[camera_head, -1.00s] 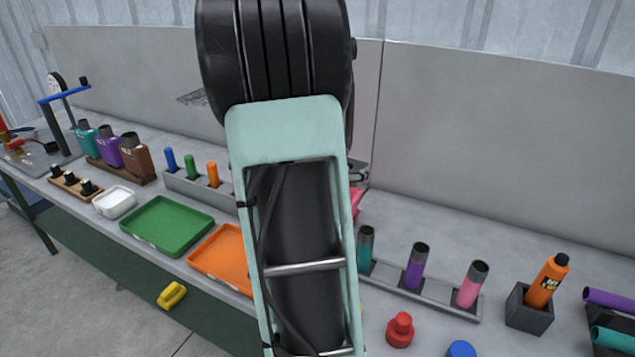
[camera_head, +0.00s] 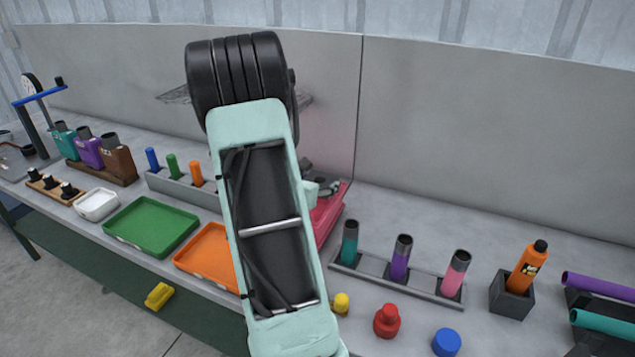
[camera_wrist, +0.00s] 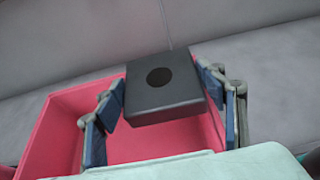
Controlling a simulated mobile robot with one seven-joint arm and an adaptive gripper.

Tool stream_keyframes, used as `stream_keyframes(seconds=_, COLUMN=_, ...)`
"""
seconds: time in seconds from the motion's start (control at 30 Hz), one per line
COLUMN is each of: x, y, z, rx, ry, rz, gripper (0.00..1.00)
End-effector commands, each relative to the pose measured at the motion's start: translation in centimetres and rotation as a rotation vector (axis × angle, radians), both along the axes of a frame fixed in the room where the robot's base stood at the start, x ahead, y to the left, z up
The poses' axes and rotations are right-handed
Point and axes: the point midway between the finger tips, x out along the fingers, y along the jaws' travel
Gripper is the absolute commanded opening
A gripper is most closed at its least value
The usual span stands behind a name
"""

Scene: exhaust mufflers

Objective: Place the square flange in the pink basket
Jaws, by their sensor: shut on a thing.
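The square flange (camera_wrist: 165,98) is a dark grey square block with a round hole, seen in the wrist view. My gripper (camera_wrist: 162,88) is shut on it, with blue pads at its left and right sides. The pink basket (camera_wrist: 62,130) shows behind and below the flange, its open inside in view. The flange appears over the basket; its height above it is hard to tell. In the head view, the pink basket (camera_head: 329,214) is partly hidden behind my arm, and part of my gripper (camera_head: 320,190) shows above it. The flange cannot be made out there.
An orange tray (camera_head: 203,262) and a green tray (camera_head: 152,226) lie to the left. A rack (camera_head: 425,286) with coloured tubes stands right of the basket. Yellow, red and blue pieces (camera_head: 387,322) lie near the front edge. A grey panel (camera_head: 470,130) stands behind.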

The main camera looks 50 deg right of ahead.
Motion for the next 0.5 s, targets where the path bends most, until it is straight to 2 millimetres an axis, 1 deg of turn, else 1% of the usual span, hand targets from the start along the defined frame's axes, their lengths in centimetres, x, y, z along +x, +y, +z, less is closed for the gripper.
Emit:
stream_keyframes(seconds=0.03, x=0.06, y=-0.10, z=0.25, rx=-0.005, ry=-0.003, rz=-0.001, gripper=0.19)
stream_keyframes(seconds=0.17, x=0.05, y=-0.10, z=0.24, rx=-0.004, ry=-0.003, rz=-0.001, gripper=0.19)
stream_keyframes(seconds=0.5, x=0.05, y=-0.07, z=-0.58, rx=-0.005, ry=-0.002, rz=0.000, gripper=0.19)
